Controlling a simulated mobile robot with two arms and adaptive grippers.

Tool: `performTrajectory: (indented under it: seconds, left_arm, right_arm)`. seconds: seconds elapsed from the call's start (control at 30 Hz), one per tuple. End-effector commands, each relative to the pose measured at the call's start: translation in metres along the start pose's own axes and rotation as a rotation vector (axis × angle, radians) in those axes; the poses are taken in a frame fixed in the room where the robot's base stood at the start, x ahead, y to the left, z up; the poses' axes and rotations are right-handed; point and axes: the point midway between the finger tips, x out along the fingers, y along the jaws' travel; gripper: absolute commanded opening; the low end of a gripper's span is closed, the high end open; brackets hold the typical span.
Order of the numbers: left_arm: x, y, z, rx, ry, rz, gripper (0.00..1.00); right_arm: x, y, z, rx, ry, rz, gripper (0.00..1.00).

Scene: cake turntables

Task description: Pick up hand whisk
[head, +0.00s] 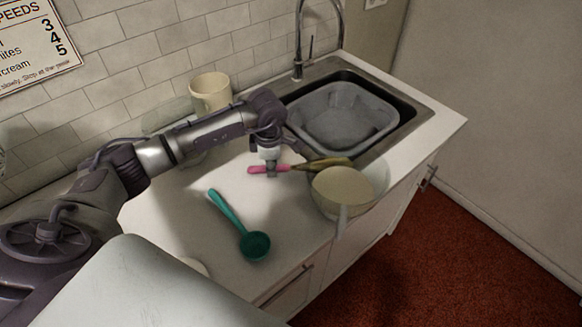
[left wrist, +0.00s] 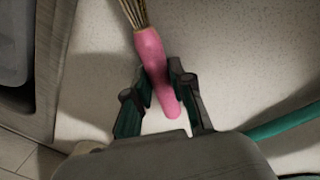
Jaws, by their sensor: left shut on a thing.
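The hand whisk (head: 318,164) has a pink handle and a brass-coloured wire head, and it lies level at the counter, its head pointing right toward the bowl. My left gripper (head: 270,169) reaches down from above onto the pink handle. In the left wrist view the pink handle of the whisk (left wrist: 154,62) runs between the two fingers of the left gripper (left wrist: 160,95), which is shut on it. The far end of the wire head is out of the left wrist view. I cannot tell whether the whisk touches the counter. My right gripper is not in view.
A mixing bowl (head: 341,194) stands right of the whisk, close to its head. A teal ladle (head: 240,228) lies nearer on the counter. A sink holds a grey basin (head: 342,117). A cream mug (head: 210,92) stands at the wall. Bare counter (head: 285,215) lies between ladle and bowl.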

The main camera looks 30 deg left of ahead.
Motion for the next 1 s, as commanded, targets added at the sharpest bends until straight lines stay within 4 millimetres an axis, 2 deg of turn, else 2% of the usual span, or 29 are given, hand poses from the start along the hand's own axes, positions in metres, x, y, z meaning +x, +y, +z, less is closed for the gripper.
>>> performTrajectory:
  seconds: [0.37, 0.67, 0.87, 1.0]
  left_arm:
    - [-0.003, 0.001, 0.0, 0.0, -0.001, 0.002, 0.0]
    - [-0.032, 0.005, 0.001, 0.0, -0.003, 0.005, 0.0]
    - [-0.028, 0.041, 0.001, -0.006, -0.002, 0.002, 0.0]
    - [-0.024, 0.077, 0.002, -0.007, -0.003, 0.002, 0.0]
  right_arm:
    - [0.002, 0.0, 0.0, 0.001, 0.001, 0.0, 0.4]
    - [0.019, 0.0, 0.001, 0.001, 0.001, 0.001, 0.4]
    - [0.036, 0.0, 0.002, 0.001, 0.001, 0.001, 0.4]
    - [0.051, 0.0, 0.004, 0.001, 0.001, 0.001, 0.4]
